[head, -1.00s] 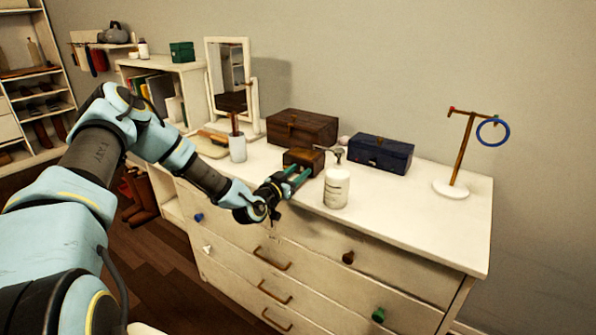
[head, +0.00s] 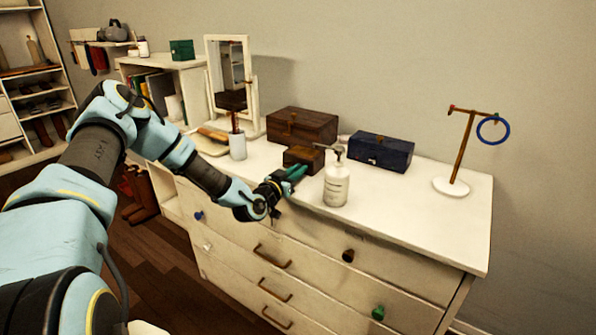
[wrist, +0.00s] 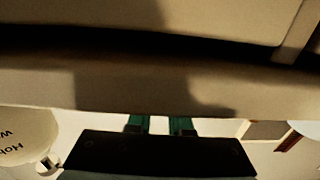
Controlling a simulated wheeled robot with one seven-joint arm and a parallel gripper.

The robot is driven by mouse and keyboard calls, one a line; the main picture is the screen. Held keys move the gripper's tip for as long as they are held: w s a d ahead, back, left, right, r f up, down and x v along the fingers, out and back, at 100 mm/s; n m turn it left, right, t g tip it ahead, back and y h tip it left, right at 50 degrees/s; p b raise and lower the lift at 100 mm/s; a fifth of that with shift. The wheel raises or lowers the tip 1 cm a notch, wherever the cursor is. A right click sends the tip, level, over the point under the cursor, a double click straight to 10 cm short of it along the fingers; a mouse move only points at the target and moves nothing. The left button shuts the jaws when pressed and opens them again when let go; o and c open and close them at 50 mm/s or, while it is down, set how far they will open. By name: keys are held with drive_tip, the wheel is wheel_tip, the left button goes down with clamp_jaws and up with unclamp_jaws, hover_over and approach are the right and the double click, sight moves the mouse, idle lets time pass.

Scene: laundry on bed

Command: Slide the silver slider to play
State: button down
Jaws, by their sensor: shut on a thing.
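A small brown wooden box (head: 303,157) sits on the white dresser top, left of a white pump bottle. My gripper (head: 299,173) reaches over the dresser's front edge to the front of this box. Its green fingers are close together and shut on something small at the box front. The silver slider is not visible to me; the fingers hide that spot.
The white pump bottle (head: 336,184) stands close to the right of my gripper. A larger brown box (head: 302,124) and a dark blue box (head: 381,153) are behind. A cup (head: 237,147) is to the left. The dresser top's right side is clear up to a ring stand (head: 451,187).

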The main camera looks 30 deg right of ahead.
idle(0.8)
drive_tip(key=shift+s+d+f+b, duration=0.1)
drive_tip(key=shift+s+d+b, duration=0.35)
drive_tip(key=shift+s+b, duration=0.35)
drive_tip(key=c, duration=0.8)
unclamp_jaws()
drive_tip(key=b+v, duration=0.3)
drive_tip(key=v, duration=0.7)
drive_tip(key=shift+s+a, duration=0.2)
drive_tip(key=shift+a, duration=0.15)
